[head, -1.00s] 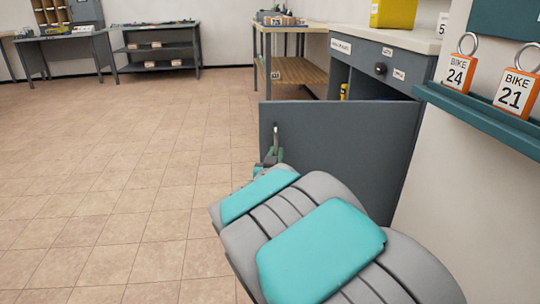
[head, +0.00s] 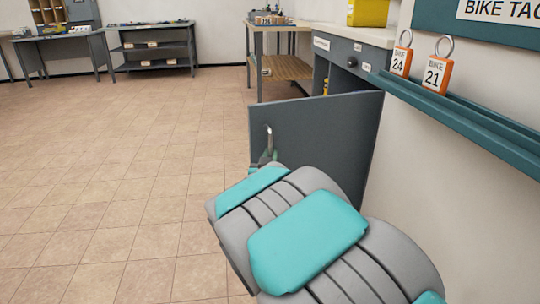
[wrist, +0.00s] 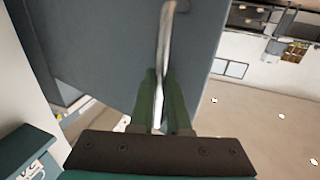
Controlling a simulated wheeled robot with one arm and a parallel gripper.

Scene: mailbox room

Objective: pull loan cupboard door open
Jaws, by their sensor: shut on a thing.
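The grey loan cupboard door (head: 325,140) stands swung out from the grey cupboard (head: 340,62), wide open in the head view. Its upright metal handle (head: 268,136) is near the door's left edge. My gripper (head: 266,157) is at the handle's lower end, partly hidden behind my own arm. In the wrist view the green fingers of my gripper (wrist: 160,110) are closed on both sides of the bar handle (wrist: 165,60), with the door face (wrist: 110,50) behind. The cupboard's inside is mostly hidden by the door.
A teal wall ledge (head: 460,110) with two orange bike tags (head: 437,75) juts out on the right, close to my arm. A wooden-topped bench (head: 283,66) stands behind the door. Tiled floor (head: 110,190) on the left is clear.

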